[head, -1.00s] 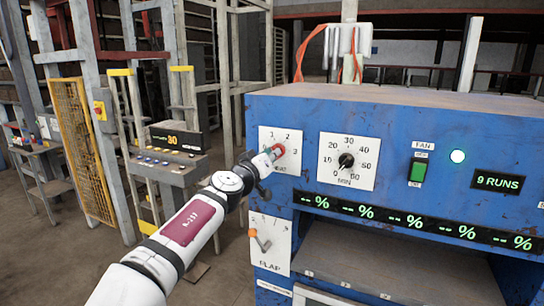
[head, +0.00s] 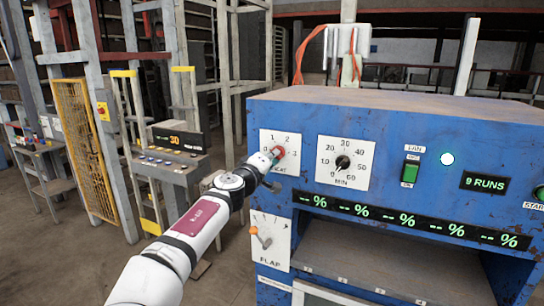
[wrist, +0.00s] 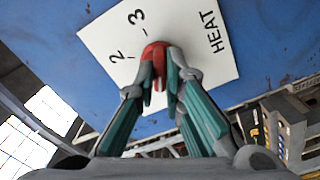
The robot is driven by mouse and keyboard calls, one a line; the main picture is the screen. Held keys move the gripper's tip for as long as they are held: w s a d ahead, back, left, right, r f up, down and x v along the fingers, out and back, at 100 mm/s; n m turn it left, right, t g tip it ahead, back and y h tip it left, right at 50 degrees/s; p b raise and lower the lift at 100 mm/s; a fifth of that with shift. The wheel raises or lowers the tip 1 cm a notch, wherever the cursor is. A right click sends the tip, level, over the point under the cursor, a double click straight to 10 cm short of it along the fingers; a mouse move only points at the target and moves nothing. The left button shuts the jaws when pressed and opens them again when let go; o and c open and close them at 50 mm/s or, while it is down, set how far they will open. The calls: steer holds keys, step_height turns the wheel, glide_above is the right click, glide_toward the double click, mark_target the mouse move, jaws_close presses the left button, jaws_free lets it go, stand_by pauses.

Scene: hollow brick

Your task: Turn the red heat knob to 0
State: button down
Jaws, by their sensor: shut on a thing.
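The red heat knob (head: 278,152) sits on a white dial plate (head: 267,142) with numbers, at the left of the blue machine's front. My gripper (head: 272,158) is at the knob, coming from the lower left. In the wrist view my gripper (wrist: 161,65) has its two fingers closed around the red knob (wrist: 154,50), and only its top shows. The plate (wrist: 115,38) shows 2, 3 and HEAT there. The 0 mark and the knob's pointer are hidden, so I cannot tell its setting.
To the right are a black timer knob (head: 343,162) and a green fan switch (head: 411,171). A control console (head: 180,150) stands to the left. Open floor lies between it and the machine.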

steer(key=n+p, duration=0.1)
steer(key=n, duration=0.4)
steer(key=shift+n+p, duration=0.3)
steer(key=shift+p, duration=0.1)
stand_by(0.3)
steer(key=c, duration=1.7)
jaws_free()
steer(key=v, duration=1.2)
